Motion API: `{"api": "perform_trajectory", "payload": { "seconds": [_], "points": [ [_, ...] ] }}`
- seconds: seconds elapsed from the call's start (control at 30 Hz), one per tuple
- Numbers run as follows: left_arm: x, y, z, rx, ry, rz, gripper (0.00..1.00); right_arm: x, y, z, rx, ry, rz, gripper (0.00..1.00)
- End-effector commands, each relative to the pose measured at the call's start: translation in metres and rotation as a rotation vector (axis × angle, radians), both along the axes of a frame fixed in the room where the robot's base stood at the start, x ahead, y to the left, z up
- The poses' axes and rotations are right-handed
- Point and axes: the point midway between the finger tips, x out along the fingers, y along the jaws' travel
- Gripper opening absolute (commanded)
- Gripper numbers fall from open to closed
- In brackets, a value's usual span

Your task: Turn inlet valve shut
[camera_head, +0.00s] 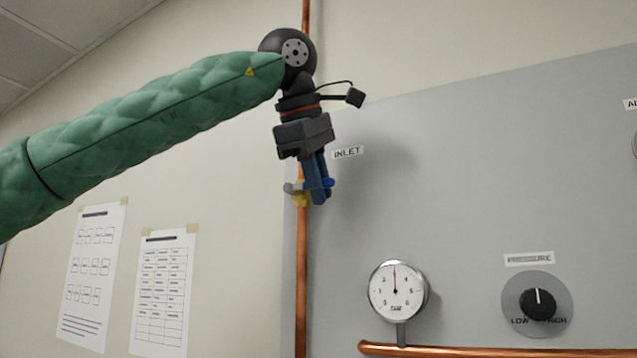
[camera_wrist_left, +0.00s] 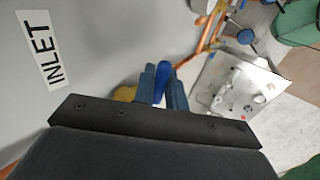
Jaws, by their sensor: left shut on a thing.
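The inlet valve (camera_head: 300,200) sits on the vertical copper pipe at the left edge of the grey panel, beside the INLET label (camera_head: 347,152). It has a brass-yellow body and a blue handle (camera_head: 328,183). My left gripper (camera_head: 318,190) reaches down in front of the valve with its blue fingers on the handle. In the left wrist view the blue handle (camera_wrist_left: 162,78) is between the two fingers, which are shut on it, and part of the yellow body (camera_wrist_left: 124,94) shows beside them. The fingers hide much of the valve. My right gripper is not in view.
A round pressure gauge (camera_head: 397,290) and a black pressure knob (camera_head: 538,303) are on the panel at lower right. A horizontal copper pipe (camera_head: 480,351) runs below them. Two paper sheets hang on the left wall. The panel between label and gauge is clear.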

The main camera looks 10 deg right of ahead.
Motion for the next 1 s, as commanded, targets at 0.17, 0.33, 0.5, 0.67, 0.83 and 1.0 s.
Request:
{"api": "perform_trajectory", "payload": {
  "seconds": [0.17,0.33,0.5,0.67,0.83,1.0],
  "points": [
    [0.000,-0.001,-0.003,0.003,0.002,0.000,0.18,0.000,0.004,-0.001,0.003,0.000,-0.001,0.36],
    [0.000,0.000,-0.002,0.002,0.002,-0.001,0.18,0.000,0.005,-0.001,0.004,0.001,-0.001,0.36],
    [-0.004,0.002,0.004,0.001,0.001,0.000,0.18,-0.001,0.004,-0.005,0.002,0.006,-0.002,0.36],
    [-0.014,0.009,0.022,0.001,0.001,0.000,0.18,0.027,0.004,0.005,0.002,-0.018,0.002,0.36],
    [-0.026,0.017,0.044,0.001,0.002,0.000,0.18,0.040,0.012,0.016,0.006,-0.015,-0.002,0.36],
    [-0.032,0.022,0.057,0.003,0.003,-0.001,0.18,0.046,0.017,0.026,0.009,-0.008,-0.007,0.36]
  ]
}}
